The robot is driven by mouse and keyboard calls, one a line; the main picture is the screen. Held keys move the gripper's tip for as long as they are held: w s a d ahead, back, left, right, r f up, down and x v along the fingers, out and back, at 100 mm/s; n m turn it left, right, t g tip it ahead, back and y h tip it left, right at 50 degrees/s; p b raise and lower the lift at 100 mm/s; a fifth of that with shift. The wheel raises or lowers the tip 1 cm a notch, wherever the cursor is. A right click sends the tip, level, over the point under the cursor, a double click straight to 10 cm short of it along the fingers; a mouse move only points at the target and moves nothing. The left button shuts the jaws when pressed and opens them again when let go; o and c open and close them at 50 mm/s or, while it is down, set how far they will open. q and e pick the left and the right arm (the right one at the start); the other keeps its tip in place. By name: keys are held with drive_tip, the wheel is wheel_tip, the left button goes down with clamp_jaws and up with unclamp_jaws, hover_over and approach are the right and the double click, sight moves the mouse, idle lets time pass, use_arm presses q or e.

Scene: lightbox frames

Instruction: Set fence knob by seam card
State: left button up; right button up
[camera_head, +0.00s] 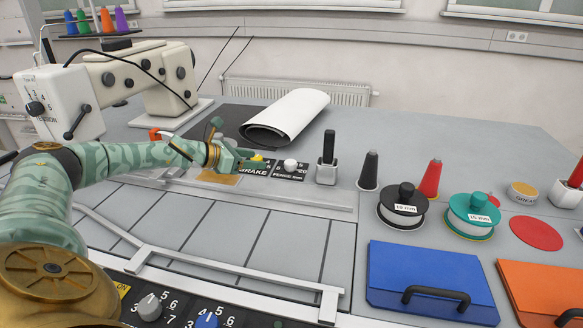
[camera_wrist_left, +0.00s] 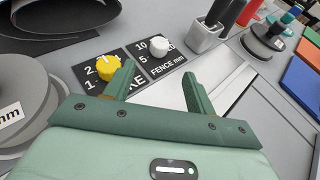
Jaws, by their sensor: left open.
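The fence knob is a small white round knob (camera_head: 291,165) on a black plate, and it also shows in the left wrist view (camera_wrist_left: 159,47) beside the printed 10 and 5, above "FENCE mm". Its exact pointer setting is too small to read. A yellow knob (camera_wrist_left: 109,64) sits on the brake plate to its left. My left gripper (camera_head: 250,160) is open and empty, just left of the white knob in the head view. In the left wrist view its fingers (camera_wrist_left: 160,74) are spread just below the plates, touching neither knob clearly. I cannot make out a separate seam card.
Black (camera_head: 401,209) and green (camera_head: 471,216) rolls with "10 mm" labels lie on the right. A blue lidded box (camera_head: 430,283) is in front of them. A cup with a dark handle (camera_head: 327,171) stands right of the knob. A sewing machine (camera_head: 150,80) is behind my arm.

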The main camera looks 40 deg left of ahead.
sight(289, 162)
use_arm(q)
drive_tip(key=b+x, duration=0.3)
drive_tip(key=x, duration=1)
drive_tip(key=shift+f, duration=0.2)
drive_tip(key=shift+w+d, duration=0.1)
drive_tip(key=shift+w, duration=0.35)
drive_tip(key=shift+c, duration=0.2)
drive_tip(key=c, duration=0.9)
